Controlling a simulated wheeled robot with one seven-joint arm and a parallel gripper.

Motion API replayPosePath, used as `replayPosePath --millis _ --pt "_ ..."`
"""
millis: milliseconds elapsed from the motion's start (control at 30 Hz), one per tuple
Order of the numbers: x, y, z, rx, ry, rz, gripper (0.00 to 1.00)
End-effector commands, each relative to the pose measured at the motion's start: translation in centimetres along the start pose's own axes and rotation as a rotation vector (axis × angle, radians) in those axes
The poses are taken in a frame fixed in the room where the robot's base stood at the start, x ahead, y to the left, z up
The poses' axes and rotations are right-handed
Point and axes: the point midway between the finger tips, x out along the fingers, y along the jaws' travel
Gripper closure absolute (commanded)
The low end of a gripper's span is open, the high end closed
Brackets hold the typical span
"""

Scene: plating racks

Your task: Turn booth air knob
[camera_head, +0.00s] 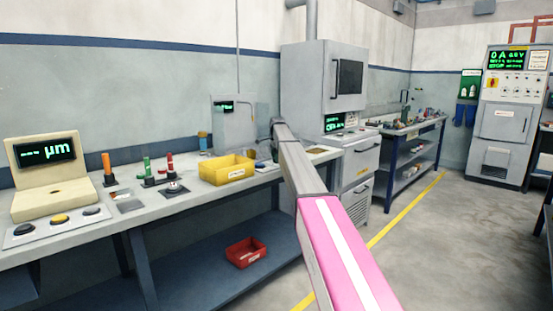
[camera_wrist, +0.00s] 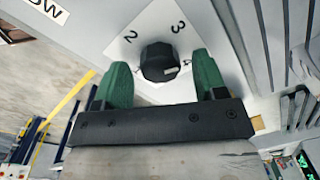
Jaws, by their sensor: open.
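A black round knob (camera_wrist: 159,60) sits on a white dial plate (camera_wrist: 150,33) in the wrist view. The numerals 2, 3 and 4 show around it. A light mark on the knob faces right, towards the 4. My gripper (camera_wrist: 160,70) is open, with one green finger to the left of the knob and one to the right. The finger tips look level with the knob; contact cannot be told. In the head view my pink and grey arm reaches towards the grey cabinet (camera_head: 303,90); the knob and the gripper cannot be made out there.
A long bench (camera_head: 85,239) on the left bears a yellow bin (camera_head: 227,175), a micrometre display (camera_head: 45,152) and small coloured holders. A red bin (camera_head: 246,252) lies on its lower shelf. Another bench (camera_head: 392,131) stands beyond the cabinet. The floor (camera_head: 425,245) at right is clear.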

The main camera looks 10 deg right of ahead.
Motion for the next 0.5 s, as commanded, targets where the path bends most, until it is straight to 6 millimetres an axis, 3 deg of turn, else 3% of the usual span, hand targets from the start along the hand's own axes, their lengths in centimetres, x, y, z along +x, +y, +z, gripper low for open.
replayPosePath --millis 267,333,433,500 --pt "0.33 -0.01 0.00 0.000 0.000 0.000 0.35" --pt "0.33 -0.01 0.00 0.000 0.000 0.000 0.51" --pt "0.33 -0.01 0.00 0.000 0.000 0.000 0.84" --pt "0.33 0.00 0.00 0.000 0.000 0.000 0.84"
